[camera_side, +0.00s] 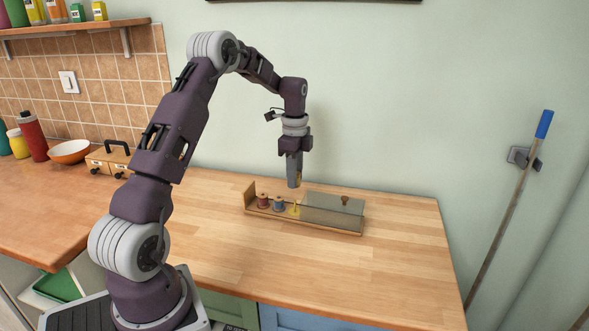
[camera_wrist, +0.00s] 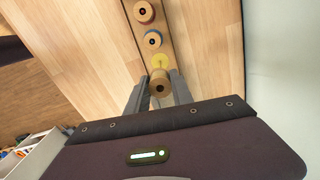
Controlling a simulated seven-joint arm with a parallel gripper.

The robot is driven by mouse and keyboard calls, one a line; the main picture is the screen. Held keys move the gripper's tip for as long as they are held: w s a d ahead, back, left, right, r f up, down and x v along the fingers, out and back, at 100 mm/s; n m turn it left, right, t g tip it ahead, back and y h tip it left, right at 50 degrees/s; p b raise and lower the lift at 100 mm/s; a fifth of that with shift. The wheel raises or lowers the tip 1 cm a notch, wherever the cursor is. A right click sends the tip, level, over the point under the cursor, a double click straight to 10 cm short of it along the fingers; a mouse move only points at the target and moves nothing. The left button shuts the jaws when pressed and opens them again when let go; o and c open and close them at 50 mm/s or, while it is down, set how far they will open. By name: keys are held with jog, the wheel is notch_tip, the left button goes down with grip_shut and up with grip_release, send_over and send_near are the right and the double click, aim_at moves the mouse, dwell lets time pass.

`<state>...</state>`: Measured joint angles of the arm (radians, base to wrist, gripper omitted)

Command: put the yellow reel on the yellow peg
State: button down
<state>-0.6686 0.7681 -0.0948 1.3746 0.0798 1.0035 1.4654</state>
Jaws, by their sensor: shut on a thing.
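My gripper (camera_side: 294,184) points straight down above the wooden rack and is shut on a reel. In the wrist view the reel (camera_wrist: 159,78) shows between my fingers as a round wooden end with a dark hole; its thread colour is hidden there. The yellow peg (camera_side: 295,210) stands on a yellow base in the rack, below my gripper. In the wrist view the yellow base (camera_wrist: 160,60) shows just beyond the held reel and is partly covered by it. The held reel is above the rack, apart from the peg.
A red reel (camera_side: 263,200) and a blue reel (camera_side: 278,203) stand in the rack (camera_side: 310,222), left of the yellow peg. A grey see-through cover (camera_side: 325,205) with a brown knob (camera_side: 345,200) lies at the rack's right. The counter (camera_side: 400,265) in front is clear.

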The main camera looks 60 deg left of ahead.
jog(key=shift+f, duration=1.65)
jog(key=shift+f, duration=2.8)
jog(key=c, duration=1)
grip_release()
jog(key=shift+c, duration=0.2)
notch_tip(320, 180, up, 7)
